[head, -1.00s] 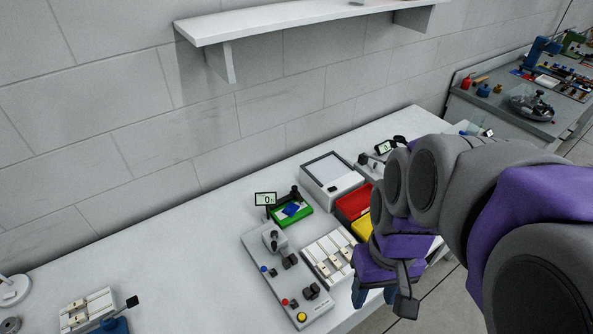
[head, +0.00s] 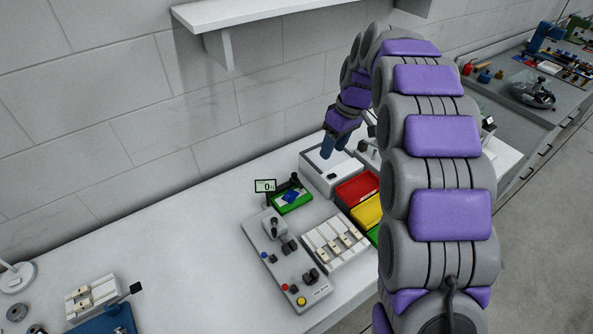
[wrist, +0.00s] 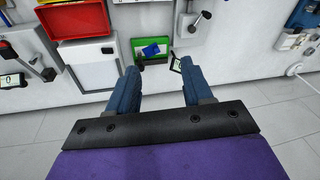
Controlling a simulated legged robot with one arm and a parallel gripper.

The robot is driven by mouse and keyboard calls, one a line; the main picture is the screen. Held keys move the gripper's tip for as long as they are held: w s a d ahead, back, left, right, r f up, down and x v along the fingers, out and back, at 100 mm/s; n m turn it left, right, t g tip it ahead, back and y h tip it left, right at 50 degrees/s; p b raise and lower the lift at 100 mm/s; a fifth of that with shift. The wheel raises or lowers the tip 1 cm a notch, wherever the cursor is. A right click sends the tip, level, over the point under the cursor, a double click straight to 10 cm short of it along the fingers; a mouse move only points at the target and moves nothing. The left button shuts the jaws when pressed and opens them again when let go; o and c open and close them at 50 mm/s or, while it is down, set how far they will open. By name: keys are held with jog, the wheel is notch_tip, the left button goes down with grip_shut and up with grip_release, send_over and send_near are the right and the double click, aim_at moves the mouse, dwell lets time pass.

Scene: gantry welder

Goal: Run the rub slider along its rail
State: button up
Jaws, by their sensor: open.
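The rub slider is not clearly identified. A white block with several slider knobs in parallel rails (head: 335,241) lies on the bench beside the grey control panel (head: 285,262). A similar, smaller white slider block (head: 92,296) is at the far left. My gripper (head: 327,148) is above the white box (head: 316,180), which partly shows below the fingers. In the wrist view my gripper's (wrist: 159,70) two blue fingers are spread with nothing between them. The white box (wrist: 92,62) is left of the fingers there. No slider is in contact with my fingers.
A green tray (head: 292,203) with a blue piece and a small display (head: 265,186) stand left of the white box. Red (head: 357,189) and yellow (head: 367,211) bins are to its right. A wall shelf (head: 250,14) hangs above. The bench's left part is mostly clear.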

jog(key=w+a+f+n+y, duration=0.15)
jog(key=w+f+n, duration=0.35)
jog(key=w, duration=0.6)
jog(key=n+t, duration=0.1)
jog(key=n, duration=0.1)
send_near(294, 173)
jog(key=shift+y, duration=0.25)
jog(key=x, duration=0.8)
jog(key=shift+s+d+f+b, duration=0.1)
jog(key=shift+d+b, duration=0.15)
jog(key=shift+b, duration=0.1)
jog(key=shift+c, duration=0.4)
grip_shut()
